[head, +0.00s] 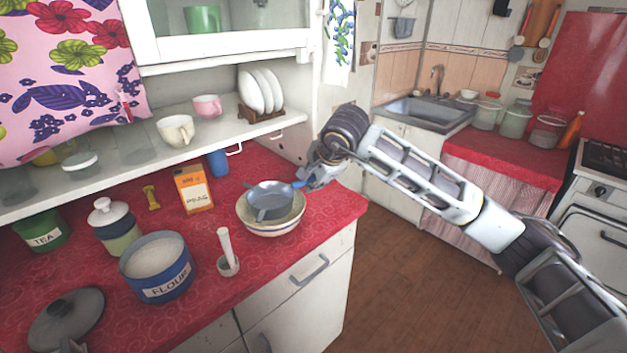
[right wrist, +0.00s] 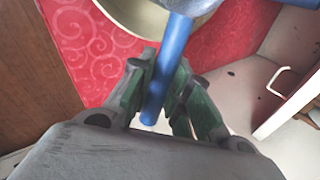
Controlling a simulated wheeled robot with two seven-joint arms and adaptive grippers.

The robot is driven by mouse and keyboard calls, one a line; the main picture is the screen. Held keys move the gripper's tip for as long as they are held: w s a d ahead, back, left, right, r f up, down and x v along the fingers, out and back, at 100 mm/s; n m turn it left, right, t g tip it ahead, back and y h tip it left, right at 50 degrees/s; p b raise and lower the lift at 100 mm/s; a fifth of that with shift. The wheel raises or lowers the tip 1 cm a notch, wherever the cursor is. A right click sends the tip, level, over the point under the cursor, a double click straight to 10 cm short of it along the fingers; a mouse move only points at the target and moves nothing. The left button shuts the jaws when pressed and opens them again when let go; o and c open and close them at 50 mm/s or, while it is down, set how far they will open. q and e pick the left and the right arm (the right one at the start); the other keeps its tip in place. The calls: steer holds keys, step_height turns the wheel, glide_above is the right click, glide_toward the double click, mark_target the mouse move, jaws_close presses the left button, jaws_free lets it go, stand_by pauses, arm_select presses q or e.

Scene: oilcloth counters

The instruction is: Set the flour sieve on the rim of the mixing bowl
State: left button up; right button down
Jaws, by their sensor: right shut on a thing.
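The flour sieve (head: 269,200) is a grey round pan with a blue handle. In the head view it lies over the mixing bowl (head: 273,228), a cream bowl with striped sides near the counter's right end. Whether the sieve touches the bowl's rim cannot be told. My right gripper (head: 302,184) is shut on the blue handle, to the right of the bowl. In the right wrist view the handle (right wrist: 166,70) runs between the fingers (right wrist: 158,95), and part of the bowl (right wrist: 128,18) shows behind.
A shelf (head: 120,172) with cups overhangs the back.

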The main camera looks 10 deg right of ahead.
steer(key=shift+f, duration=0.1)
stand_by(0.3)
steer(key=shift+f+b, duration=0.65)
steer(key=shift+b, duration=0.1)
steer(key=c, duration=1.3)
jaws_free()
steer(key=shift+o, duration=0.2)
steer(key=v, duration=1.2)
